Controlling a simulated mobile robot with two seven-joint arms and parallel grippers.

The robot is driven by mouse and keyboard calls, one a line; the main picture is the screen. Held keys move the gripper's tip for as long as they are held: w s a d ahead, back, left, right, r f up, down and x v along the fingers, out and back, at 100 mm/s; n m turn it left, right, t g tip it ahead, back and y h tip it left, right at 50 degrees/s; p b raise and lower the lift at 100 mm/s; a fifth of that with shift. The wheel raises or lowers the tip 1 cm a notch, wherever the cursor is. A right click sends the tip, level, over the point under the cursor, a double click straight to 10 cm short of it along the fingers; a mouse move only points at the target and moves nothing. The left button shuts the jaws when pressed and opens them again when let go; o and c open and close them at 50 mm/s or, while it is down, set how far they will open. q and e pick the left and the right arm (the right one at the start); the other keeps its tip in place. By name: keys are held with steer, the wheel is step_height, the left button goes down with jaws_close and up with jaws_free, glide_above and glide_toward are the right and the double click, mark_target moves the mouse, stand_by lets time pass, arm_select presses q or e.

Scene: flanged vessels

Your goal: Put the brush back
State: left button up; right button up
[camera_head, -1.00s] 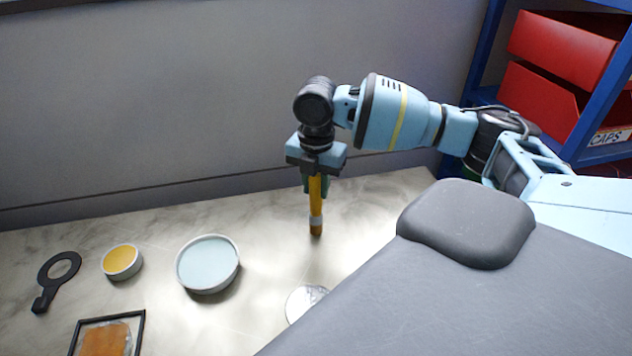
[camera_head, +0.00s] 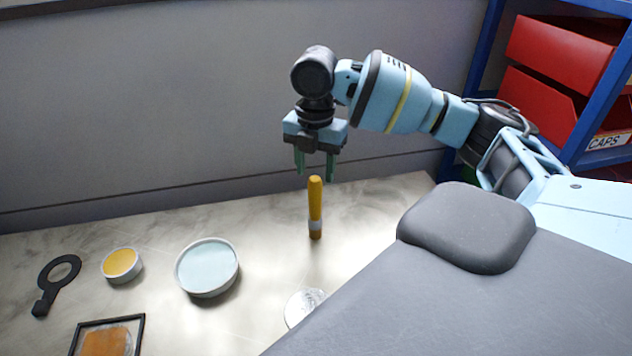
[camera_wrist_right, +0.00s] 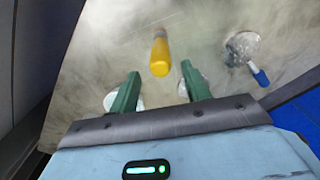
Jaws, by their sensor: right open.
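The brush (camera_head: 315,205) has a yellow handle and a pale band near its lower end. In the head view it stands upright on the table, its lower end on the surface. The open fingers also show in the right wrist view (camera_wrist_right: 158,78). My left gripper is not in view.
A pale blue round dish (camera_head: 207,267), a small yellow-filled dish (camera_head: 121,264), a black ring tool (camera_head: 58,283) and a framed orange piece (camera_head: 106,340) lie left. A clear disc (camera_head: 303,305) lies in front. Red bins (camera_head: 540,115) stand on a blue rack.

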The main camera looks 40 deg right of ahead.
step_height(320, 180, up, 6)
steer(key=shift+f, duration=0.1)
stand_by(0.8)
